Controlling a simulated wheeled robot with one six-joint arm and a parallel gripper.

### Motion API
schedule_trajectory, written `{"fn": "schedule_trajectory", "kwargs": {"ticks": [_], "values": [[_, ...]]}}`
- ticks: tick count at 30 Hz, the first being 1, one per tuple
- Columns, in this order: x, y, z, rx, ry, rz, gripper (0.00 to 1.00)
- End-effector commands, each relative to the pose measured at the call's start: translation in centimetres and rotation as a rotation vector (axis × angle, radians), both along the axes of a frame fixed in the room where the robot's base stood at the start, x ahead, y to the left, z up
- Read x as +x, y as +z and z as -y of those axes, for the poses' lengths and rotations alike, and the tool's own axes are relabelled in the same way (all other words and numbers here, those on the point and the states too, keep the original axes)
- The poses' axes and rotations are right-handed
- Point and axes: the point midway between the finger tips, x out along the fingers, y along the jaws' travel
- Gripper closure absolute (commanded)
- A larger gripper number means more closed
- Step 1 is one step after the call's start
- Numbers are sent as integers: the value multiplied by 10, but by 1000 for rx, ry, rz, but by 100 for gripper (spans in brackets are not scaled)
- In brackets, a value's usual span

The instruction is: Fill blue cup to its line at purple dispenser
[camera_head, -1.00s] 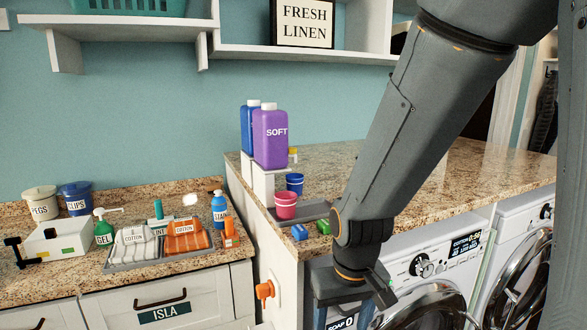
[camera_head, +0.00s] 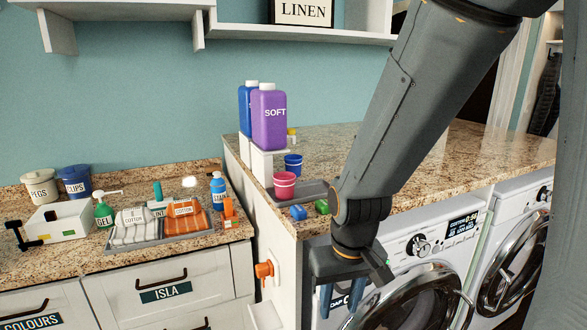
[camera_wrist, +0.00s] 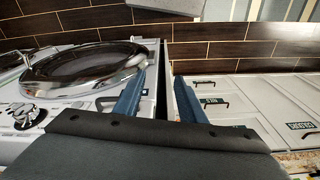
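The blue cup (camera_head: 293,165) stands upright on the granite counter, behind and slightly right of a pink cup (camera_head: 285,184). The purple dispenser (camera_head: 269,122), marked SOFT, stands on a white stand (camera_head: 262,162) behind and to the left of the cups. My gripper (camera_head: 342,296) hangs low in front of the counter edge, by the washer, well apart from the cups. In the wrist view, my gripper (camera_wrist: 160,95) is open and empty, pointing down past the washer and drawers.
A blue bottle (camera_head: 245,110) stands beside the purple dispenser. An orange knob (camera_head: 264,269) sticks out from the counter's side. The lower left counter holds a towel tray (camera_head: 160,233).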

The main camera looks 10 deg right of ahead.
Motion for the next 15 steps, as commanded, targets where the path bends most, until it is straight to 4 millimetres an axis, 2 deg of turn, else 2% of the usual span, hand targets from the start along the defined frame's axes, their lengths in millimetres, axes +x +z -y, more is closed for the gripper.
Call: {"fn": "schedule_trajectory", "kwargs": {"ticks": [1, 6, 15], "values": [[0, 0, 0, 0, 0, 0, 73], [0, 0, 0, 0, 0, 0, 100], [0, 0, 0, 0, 0, 0, 100]]}}
